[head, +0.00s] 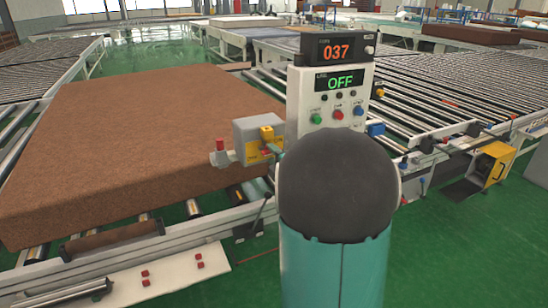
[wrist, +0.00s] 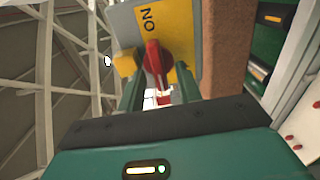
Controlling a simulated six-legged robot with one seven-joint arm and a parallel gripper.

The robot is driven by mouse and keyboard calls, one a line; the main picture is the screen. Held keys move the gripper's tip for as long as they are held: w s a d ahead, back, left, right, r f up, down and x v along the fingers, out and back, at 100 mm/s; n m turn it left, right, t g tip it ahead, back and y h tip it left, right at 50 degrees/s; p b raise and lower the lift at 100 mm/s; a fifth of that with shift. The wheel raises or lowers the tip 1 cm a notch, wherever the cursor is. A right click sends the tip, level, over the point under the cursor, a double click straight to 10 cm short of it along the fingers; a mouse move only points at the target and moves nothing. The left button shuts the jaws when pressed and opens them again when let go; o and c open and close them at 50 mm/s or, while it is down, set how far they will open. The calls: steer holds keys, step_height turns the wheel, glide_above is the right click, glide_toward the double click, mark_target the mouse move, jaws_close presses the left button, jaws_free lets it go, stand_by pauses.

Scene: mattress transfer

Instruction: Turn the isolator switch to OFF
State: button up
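The isolator switch is a grey box (head: 247,132) with a yellow plate, on the conveyor's near side by the mattress. In the wrist view its yellow plate (wrist: 183,24) carries the word ON, seen upside down. Its red handle (wrist: 154,60) points up the picture towards that word. My gripper (wrist: 157,72) has its two green fingers on either side of the handle, apart from each other. Whether they touch it I cannot tell. In the head view my dark, round arm joint hides most of my gripper.
A brown mattress (head: 130,140) lies on the rollers at the left. A control panel (head: 298,95) stands right of the switch, with displays reading 037 and OFF, and several buttons. Roller conveyors (head: 460,85) fill the right. Green floor is open at the front.

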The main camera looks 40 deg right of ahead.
steer(key=shift+s, duration=0.1)
steer(key=v, duration=1.3)
steer(key=shift+s+a, duration=0.15)
steer(key=shift+s, duration=0.1)
steer(key=w+a+m+g, duration=0.3)
steer(key=a+m+g, duration=0.3)
steer(key=a+m, duration=0.5)
steer(key=s+a+m+g+y, duration=0.2)
steer(key=s+a, duration=0.4)
steer(key=a, duration=0.4)
steer(key=s+a+m+g+y, duration=0.1)
steer(key=s+a+g+y, duration=0.2)
steer(key=s+a, duration=0.3)
steer(key=a+f, duration=0.1)
steer(key=a, duration=0.3)
steer(key=shift+a+m+g, duration=0.15)
steer(key=shift+m+g, duration=0.25)
